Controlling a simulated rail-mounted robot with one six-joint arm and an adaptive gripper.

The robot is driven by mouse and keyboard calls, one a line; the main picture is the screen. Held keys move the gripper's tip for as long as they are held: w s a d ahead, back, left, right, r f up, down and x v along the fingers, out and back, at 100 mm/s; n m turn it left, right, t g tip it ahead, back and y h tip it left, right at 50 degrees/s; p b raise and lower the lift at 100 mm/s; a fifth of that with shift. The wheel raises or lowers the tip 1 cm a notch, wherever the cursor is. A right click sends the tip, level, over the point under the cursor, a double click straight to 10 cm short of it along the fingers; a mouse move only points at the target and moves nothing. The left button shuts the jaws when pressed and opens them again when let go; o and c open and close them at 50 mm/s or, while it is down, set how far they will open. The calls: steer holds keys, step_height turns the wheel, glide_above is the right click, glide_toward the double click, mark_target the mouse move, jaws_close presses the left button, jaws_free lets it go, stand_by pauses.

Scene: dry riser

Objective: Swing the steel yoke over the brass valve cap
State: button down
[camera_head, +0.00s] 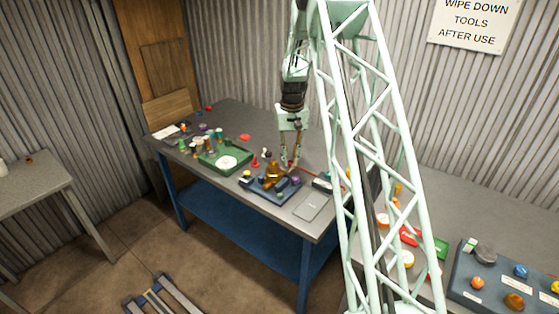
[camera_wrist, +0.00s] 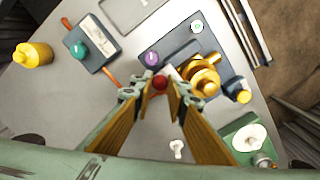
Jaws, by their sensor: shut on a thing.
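The brass valve (camera_head: 273,173) stands on a dark blue-grey plate (camera_head: 262,187) on the workbench. In the wrist view, the brass valve (camera_wrist: 204,72) with its rounded cap is right of my fingertips. My gripper (camera_head: 288,163) points down just behind the valve. In the wrist view, my gripper (camera_wrist: 161,88) is shut on a red ball knob (camera_wrist: 160,82) between its tips. A short pale grey piece, seemingly part of the steel yoke (camera_wrist: 170,71), shows between knob and valve. Most of the yoke is hidden or too small to make out, so I cannot tell its angle.
A box with a teal knob (camera_wrist: 80,50) and a yellow bottle (camera_wrist: 33,54) stand nearby. A grey flat pad (camera_head: 311,206) lies by the front edge.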

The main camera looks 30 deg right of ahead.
steer(key=shift+a, duration=0.1)
stand_by(0.5)
steer(key=c, duration=2.5)
jaws_free()
steer(key=shift+a, duration=0.1)
steer(key=shift+c, duration=0.2)
steer(key=shift+r, duration=0.1)
step_height(320, 180, up, 12)
